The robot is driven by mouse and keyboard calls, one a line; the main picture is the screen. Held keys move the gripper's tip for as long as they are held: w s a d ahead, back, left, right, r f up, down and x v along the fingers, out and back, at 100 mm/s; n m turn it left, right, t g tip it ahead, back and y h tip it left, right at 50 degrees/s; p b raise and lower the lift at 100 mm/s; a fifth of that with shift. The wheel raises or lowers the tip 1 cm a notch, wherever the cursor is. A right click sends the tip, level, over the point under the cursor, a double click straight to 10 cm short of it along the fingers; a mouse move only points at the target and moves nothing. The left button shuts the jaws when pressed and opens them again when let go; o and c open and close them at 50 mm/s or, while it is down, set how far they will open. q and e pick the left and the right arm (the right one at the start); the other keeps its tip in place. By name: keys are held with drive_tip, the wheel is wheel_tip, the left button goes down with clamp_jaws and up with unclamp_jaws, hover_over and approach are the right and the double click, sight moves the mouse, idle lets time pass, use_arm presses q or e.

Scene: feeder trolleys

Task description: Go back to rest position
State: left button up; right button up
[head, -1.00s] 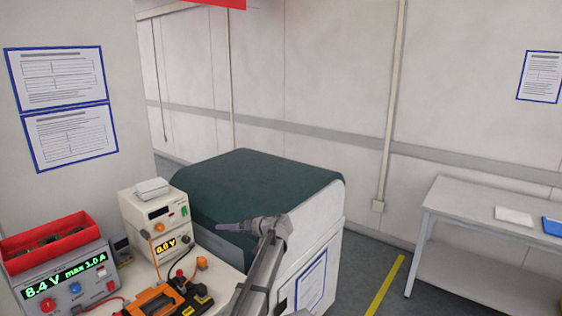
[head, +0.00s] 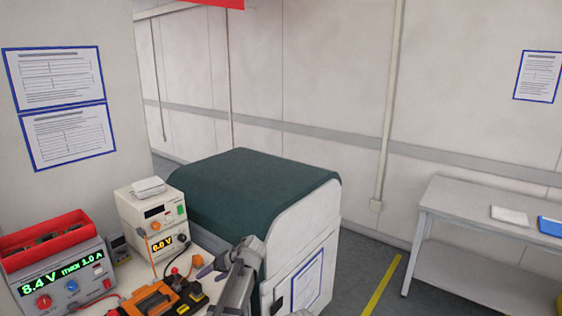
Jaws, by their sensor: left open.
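My left gripper (head: 208,270) shows at the lower middle of the head view, over the right edge of the bench (head: 143,271). It is open, and I see nothing held in it. It is to the right of an orange and black device (head: 155,300) on the bench. Its arm runs down out of the bottom of the picture. My right gripper is not in view.
A power supply (head: 62,283) with a red bin (head: 45,240) on top stands at the left. A cream meter unit (head: 153,220) stands behind the device. A green-topped cabinet (head: 245,190) is close beyond my arm. A grey table (head: 460,207) stands right; floor lies between.

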use_arm(q)
drive_tip(key=s+d+f+m+g+h, duration=0.1)
drive_tip(key=s+d+f+h, duration=0.15)
drive_tip(key=s, duration=0.65)
drive_tip(key=s+d+f+m+h, duration=0.1)
drive_tip(key=s+f+m+h, duration=0.15)
drive_tip(key=s, duration=0.55)
drive_tip(key=s+d+f+m+g+h, duration=0.1)
drive_tip(key=s+d+h, duration=0.15)
drive_tip(key=s, duration=0.65)
drive_tip(key=s+d+f+m+g+b, duration=0.1)
drive_tip(key=s+d+f+m+b, duration=0.2)
drive_tip(key=d, duration=0.7)
wheel_tip(320, 180, down, 2)
drive_tip(key=shift+s+d+f+b, duration=0.15)
drive_tip(key=shift+s+d+b, duration=0.1)
drive_tip(key=shift+s+b, duration=0.75)
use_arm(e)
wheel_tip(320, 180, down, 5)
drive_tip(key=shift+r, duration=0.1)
use_arm(q)
drive_tip(key=shift+c, duration=0.4)
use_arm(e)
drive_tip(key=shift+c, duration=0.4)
